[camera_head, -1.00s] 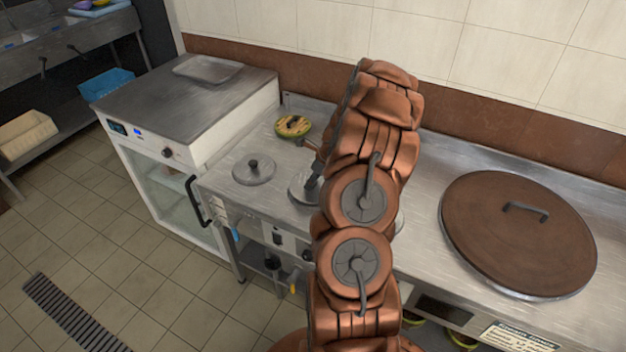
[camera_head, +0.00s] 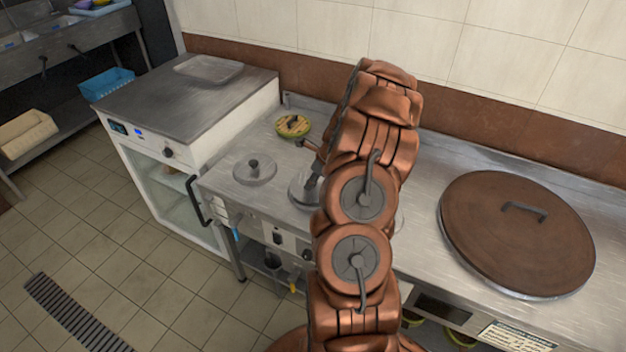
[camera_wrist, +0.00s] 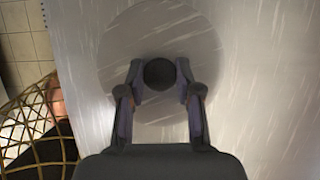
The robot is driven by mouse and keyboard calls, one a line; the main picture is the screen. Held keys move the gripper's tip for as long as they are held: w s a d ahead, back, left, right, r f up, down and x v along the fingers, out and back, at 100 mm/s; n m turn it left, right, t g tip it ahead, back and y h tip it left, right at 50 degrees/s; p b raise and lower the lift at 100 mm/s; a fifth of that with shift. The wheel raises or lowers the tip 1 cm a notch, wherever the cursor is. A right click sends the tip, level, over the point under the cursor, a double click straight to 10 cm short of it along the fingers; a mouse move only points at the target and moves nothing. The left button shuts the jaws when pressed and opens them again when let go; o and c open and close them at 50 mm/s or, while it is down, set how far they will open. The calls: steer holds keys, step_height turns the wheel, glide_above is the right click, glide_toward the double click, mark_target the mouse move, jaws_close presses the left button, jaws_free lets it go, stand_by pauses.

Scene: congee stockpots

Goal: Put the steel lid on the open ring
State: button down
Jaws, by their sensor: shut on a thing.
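The steel lid (camera_wrist: 115,55) is a round grey disc with a black knob (camera_wrist: 160,74), seen from above in the wrist view. My gripper (camera_wrist: 159,88) is shut on that knob, one finger on each side. In the head view the lid's left edge (camera_head: 297,191) shows beside my gripper; my arm covers the rest. I cannot tell whether the lid is raised or resting on the counter. A pale curved edge just right of my arm may be part of the open ring; the ring is otherwise hidden.
Another grey lid with a dark knob (camera_head: 254,172) lies to the left on the steel counter (camera_head: 420,190). A yellow-green round piece (camera_head: 291,128) sits behind it. A large brown lid (camera_head: 510,245) covers the right side. A white cabinet (camera_head: 245,110) stands at left.

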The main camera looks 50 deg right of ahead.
steer(key=shift+f, duration=0.55)
steer(key=c, duration=1.1)
jaws_free()
steer(key=shift+p+v, duration=3.15)
steer(key=shift+v, duration=2.4)
